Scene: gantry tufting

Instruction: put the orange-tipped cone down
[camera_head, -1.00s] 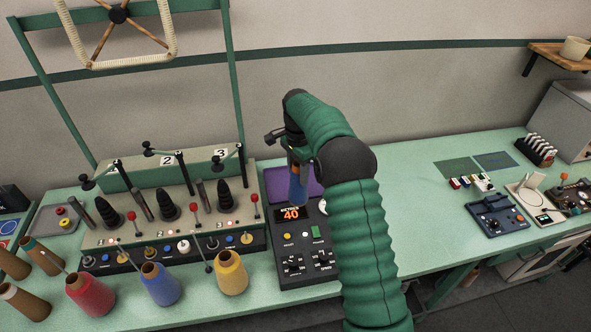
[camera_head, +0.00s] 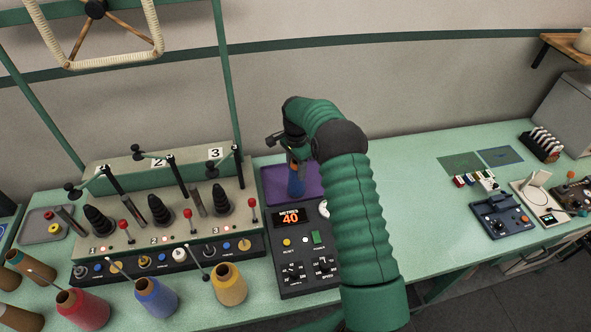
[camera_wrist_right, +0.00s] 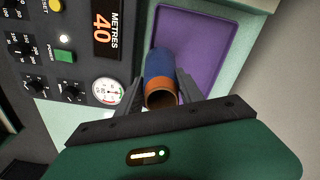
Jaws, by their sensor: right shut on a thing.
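The orange-tipped cone is a blue yarn cone with an orange band at its open end. It shows in the head view (camera_head: 296,184) and in the right wrist view (camera_wrist_right: 160,72). My right gripper (camera_head: 291,158) is shut on its orange end; in the wrist view the two dark fingers (camera_wrist_right: 158,92) lie on both sides of it. The cone is over the purple pad (camera_head: 313,176) behind the metres display. I cannot tell whether its base touches the pad. The purple pad also shows in the wrist view (camera_wrist_right: 200,50). My left gripper is not in view.
The control box (camera_head: 305,262) with display, knobs and buttons is in front of the pad. The tufting machine (camera_head: 160,215) with black cones and levers stands left. Red, blue and yellow cones (camera_head: 228,285) stand in front.

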